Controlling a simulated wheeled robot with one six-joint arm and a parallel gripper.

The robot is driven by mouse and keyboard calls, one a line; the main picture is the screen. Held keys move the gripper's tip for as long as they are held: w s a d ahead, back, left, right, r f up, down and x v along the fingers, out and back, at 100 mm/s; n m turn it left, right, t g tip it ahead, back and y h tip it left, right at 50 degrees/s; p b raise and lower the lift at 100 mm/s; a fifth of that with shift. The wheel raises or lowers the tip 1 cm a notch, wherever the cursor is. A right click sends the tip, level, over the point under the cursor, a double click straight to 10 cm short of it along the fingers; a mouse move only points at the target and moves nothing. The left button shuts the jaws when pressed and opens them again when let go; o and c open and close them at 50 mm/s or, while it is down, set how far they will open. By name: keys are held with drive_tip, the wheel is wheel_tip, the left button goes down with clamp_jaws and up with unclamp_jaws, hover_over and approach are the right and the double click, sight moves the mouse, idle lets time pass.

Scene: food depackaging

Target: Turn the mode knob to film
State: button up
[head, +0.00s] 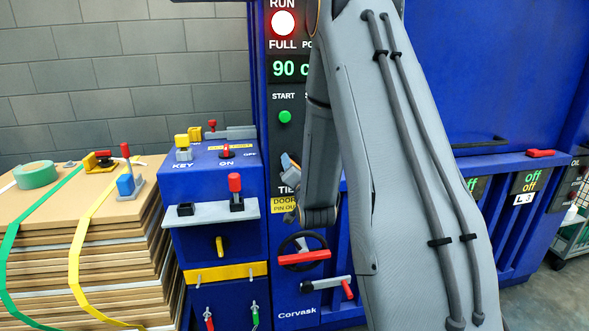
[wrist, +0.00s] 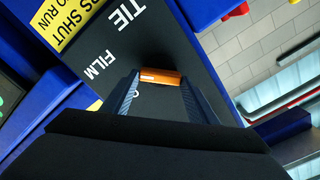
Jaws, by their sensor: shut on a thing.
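The mode knob (wrist: 160,76) shows as an orange bar on the dark panel in the wrist view. The words TIE and FILM are printed near it, and part of another pale letter shows by the left finger. My gripper (wrist: 160,86) is shut on the knob, one finger at each end of the visible orange part. The fingers hide some of the knob, and I cannot tell which label it points to. In the head view my arm covers most of this area, and the knob cannot be made out there.
On the blue machine, a green start button (head: 285,116) sits above the TIE label, and a handwheel with a red bar (head: 303,258) sits below. A blue side cabinet (head: 215,187) with levers stands left. Stacked cardboard (head: 75,250) is at far left.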

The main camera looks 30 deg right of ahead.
drive_tip(key=o, duration=1)
drive_tip(key=shift+o, duration=0.2)
drive_tip(key=b+v, duration=0.2)
drive_tip(key=v, duration=0.6)
drive_tip(key=shift+w, duration=0.1)
drive_tip(key=s+a+f+n+g+y, duration=0.3)
drive_tip(key=s+a+f+n+g, duration=0.25)
drive_tip(key=a+f+g, duration=0.35)
drive_tip(key=s+a+n+g+y, duration=0.1)
drive_tip(key=s+a+n+g, duration=0.2)
drive_tip(key=s, duration=0.6)
drive_tip(key=s+a+f+n+g+y, duration=0.1)
drive_tip(key=s+a+n+g, duration=0.2)
drive_tip(key=s+a, duration=0.3)
drive_tip(key=s+g, duration=0.1)
drive_tip(key=s, duration=0.3)
drive_tip(key=shift+n+g, duration=0.35)
drive_tip(key=shift+g, duration=0.05)
